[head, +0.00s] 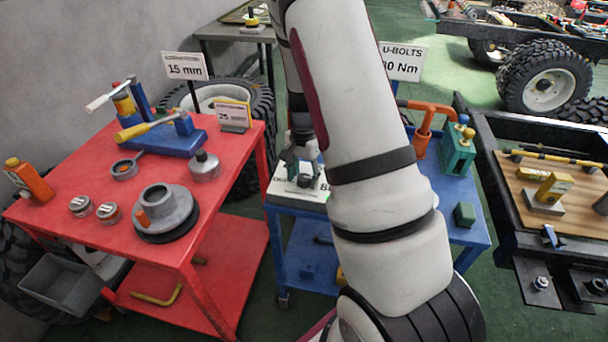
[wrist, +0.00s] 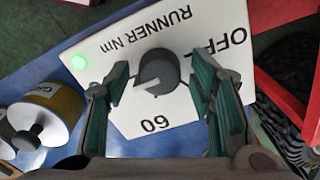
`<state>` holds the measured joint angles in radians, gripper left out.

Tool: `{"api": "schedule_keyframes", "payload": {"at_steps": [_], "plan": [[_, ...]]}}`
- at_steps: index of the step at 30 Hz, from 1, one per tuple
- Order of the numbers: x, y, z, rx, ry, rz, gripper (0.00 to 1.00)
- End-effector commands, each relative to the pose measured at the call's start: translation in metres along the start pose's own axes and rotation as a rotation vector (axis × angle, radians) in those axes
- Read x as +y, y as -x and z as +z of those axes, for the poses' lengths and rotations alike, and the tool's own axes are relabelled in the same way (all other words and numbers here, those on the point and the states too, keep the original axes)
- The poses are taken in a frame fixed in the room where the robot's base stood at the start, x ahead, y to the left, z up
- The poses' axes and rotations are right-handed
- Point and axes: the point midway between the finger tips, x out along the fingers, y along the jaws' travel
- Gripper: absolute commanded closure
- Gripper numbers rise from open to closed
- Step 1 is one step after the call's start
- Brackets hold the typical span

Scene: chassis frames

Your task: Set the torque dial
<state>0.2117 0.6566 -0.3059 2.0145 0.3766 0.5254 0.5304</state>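The torque dial (wrist: 161,70) is a round dark grey knob on a white panel (wrist: 135,122) in the wrist view.
A sign (head: 402,62) reads "U-BOLTS" and a figure in Nm, its first digit partly hidden by my arm. A red cart (head: 228,160) stands left; a wheeled chassis (head: 520,240) stands right.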

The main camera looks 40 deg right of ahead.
Motion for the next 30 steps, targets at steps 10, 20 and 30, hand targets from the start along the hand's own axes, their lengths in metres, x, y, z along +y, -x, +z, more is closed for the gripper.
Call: {"api": "schedule_keyframes", "payload": {"at_steps": [10,20,30], "plan": [[0.0,0.004,-0.001,0.002,0.001,-0.002,0.46],[-0.001,0.058,-0.001,0.003,0.002,-0.005,0.46],[-0.001,0.112,0.0,0.002,0.002,-0.002,0.46]]}}
